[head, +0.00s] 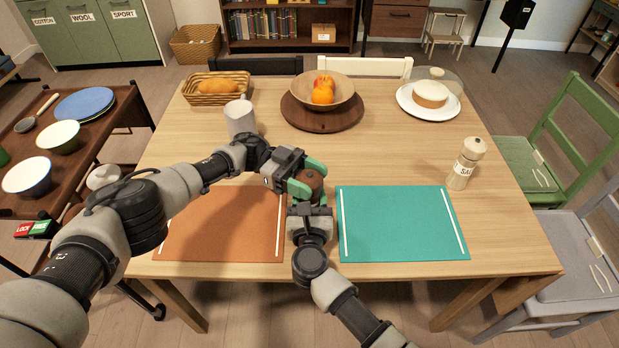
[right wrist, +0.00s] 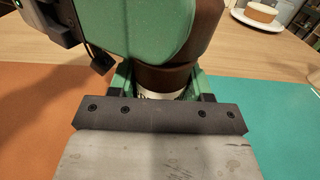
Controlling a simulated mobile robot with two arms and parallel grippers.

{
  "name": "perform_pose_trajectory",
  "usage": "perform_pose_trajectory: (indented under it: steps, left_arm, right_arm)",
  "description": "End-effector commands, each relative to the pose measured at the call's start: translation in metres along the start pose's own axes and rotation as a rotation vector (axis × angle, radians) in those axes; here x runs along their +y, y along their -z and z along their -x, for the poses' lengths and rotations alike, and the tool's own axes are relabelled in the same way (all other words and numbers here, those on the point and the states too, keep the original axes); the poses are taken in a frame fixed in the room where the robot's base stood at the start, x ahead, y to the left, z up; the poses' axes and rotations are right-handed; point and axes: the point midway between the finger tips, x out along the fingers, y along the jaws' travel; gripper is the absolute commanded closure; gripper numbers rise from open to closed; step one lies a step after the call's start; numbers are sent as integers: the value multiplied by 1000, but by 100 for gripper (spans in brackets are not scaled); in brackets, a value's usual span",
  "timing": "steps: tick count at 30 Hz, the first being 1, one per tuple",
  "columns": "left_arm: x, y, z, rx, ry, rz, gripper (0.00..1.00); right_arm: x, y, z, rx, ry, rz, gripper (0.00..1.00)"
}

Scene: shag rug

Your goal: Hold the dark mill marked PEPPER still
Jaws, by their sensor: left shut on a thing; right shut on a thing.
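The dark brown mill (head: 312,179) stands between the two placemats, mostly hidden by my grippers; its rounded top shows in the head view. In the right wrist view its dark body (right wrist: 166,78) shows with a strip of pale label low down, and the lettering cannot be read. My left gripper (head: 307,182) is shut on the upper part of the mill, its green finger pads around it. My right gripper (head: 309,200) comes from the front edge and is shut on the lower part. The mill looks about upright; its base is hidden.
An orange placemat (head: 215,235) lies left and a teal placemat (head: 400,235) right. A pale mill marked SAL (head: 465,165) stands at the right.

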Motion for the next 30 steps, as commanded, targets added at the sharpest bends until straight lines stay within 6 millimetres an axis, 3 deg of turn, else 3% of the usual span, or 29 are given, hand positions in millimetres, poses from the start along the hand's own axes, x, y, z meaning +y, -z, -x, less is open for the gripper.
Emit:
perform_pose_trajectory:
  steps: [16,17,21,30]
  left_arm:
    - [0,0,0,0,-24,1,66]
    - [0,0,0,0,-24,1,40]
    - [0,0,0,1,-24,1,19]
    - [0,1,0,1,-25,1,16]
  right_arm:
    - [2,0,1,0,-4,0,80]
    - [2,0,1,0,-4,0,80]
    - [2,0,1,0,-3,0,80]
    - [0,0,0,0,-1,0,80]
